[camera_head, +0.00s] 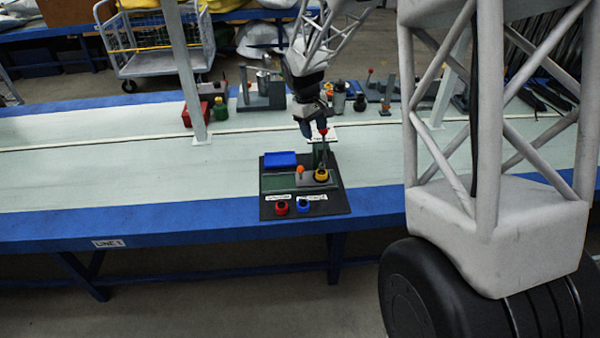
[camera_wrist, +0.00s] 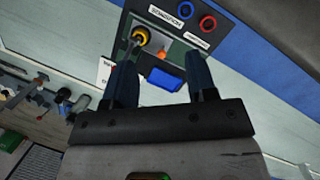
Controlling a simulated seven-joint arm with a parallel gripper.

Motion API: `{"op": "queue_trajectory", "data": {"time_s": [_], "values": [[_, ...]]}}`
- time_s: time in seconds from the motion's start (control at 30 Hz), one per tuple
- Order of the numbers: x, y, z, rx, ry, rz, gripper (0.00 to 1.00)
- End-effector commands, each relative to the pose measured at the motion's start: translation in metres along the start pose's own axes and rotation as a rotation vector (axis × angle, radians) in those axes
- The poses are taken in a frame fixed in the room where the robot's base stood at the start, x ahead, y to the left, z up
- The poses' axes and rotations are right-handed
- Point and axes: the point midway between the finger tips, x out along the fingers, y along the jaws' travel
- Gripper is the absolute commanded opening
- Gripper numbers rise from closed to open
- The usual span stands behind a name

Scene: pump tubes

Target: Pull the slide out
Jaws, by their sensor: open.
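A black board (camera_head: 334,204) lies on the bench with a grey slide-like plate (camera_head: 303,182) that has an orange knob (camera_head: 300,170) on it. A yellow-and-black ring (camera_head: 321,175) with an upright red-tipped lever (camera_head: 323,145) stands at its right end. My gripper (camera_head: 309,128) is above the board's back right, open and empty. In the wrist view the orange knob (camera_wrist: 161,54) appears between my spread fingers (camera_wrist: 160,63), beyond their tips. The yellow ring (camera_wrist: 140,35) shows beside it. I cannot tell how far the slide is pushed in.
A blue block (camera_head: 280,160) sits at the board's back left. A red button (camera_head: 282,208) and a blue button (camera_head: 303,206) are at its front with white labels. A grey post (camera_head: 186,70) stands behind left. The bench left of the board is clear.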

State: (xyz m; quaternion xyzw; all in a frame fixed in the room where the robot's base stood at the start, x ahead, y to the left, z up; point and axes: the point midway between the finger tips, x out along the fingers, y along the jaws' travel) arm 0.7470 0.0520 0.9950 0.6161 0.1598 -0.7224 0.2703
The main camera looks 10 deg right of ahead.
Motion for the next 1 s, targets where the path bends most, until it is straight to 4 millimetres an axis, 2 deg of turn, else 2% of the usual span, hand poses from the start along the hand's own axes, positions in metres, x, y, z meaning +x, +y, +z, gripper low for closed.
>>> {"op": "queue_trajectory", "data": {"time_s": [0.1, 0.5, 1.0], "values": [[0.019, 0.005, -0.024, -0.036, -0.021, -0.001, 0.52], [0.086, 0.015, -0.096, -0.156, -0.084, -0.001, 0.52], [0.172, 0.019, -0.169, -0.295, -0.154, -0.001, 0.52]]}}
